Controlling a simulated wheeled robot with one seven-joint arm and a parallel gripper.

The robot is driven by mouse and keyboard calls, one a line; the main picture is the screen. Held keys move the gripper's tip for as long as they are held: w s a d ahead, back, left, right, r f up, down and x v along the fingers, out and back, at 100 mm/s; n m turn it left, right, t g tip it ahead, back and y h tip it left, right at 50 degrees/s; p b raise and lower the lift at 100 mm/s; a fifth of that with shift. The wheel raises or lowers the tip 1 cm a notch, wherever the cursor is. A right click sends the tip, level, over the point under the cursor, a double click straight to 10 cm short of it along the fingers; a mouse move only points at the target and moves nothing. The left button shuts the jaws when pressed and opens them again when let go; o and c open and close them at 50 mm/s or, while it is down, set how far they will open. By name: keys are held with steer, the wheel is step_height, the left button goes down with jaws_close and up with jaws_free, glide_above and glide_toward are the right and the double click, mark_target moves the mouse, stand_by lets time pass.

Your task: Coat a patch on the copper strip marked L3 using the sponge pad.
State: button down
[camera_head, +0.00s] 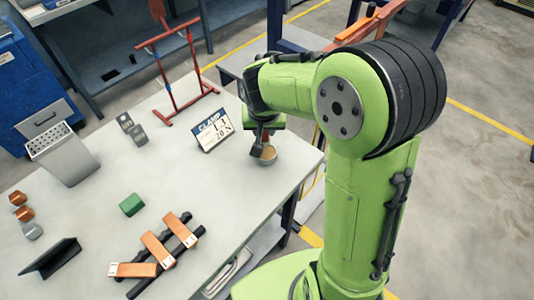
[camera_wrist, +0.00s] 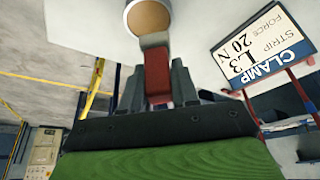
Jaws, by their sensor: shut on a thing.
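My gripper (camera_head: 264,140) is low over the table's right part, shut on a red piece (camera_wrist: 157,75), seemingly the sponge pad. In the wrist view the red piece sits between the dark fingers, and its paler end overlaps the rim of a round grey cup (camera_wrist: 130,8). I cannot tell whether it touches the cup. The cup, tan inside, also shows under my gripper in the head view (camera_head: 267,156). Several copper strips (camera_head: 156,249) with white end tags lie on black bars at the front left. The tags are too small to read for certain.
A card (camera_head: 213,131) reading CLAMP, STRIP L3, FORCE 20 N stands left of the cup. A red frame (camera_head: 180,85), grey bin (camera_head: 67,160), green block (camera_head: 132,205), small grey blocks (camera_head: 137,133) and black folded stand (camera_head: 50,258) are on the table.

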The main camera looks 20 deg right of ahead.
mark_target(267, 137)
steer(key=shift+f, duration=0.1)
stand_by(0.5)
steer(key=f+b, duration=0.2)
steer(key=shift+s+d+f+b, duration=0.15)
steer(key=shift+s+b, duration=0.15)
steer(key=shift+s, duration=0.1)
steer(key=shift+s+f+b, duration=0.1)
steer(key=shift+f+b, duration=0.3)
steer(key=shift+f, duration=0.05)
stand_by(1.7)
steer(key=shift+r+p, duration=2.75)
steer(key=shift+r, duration=0.85)
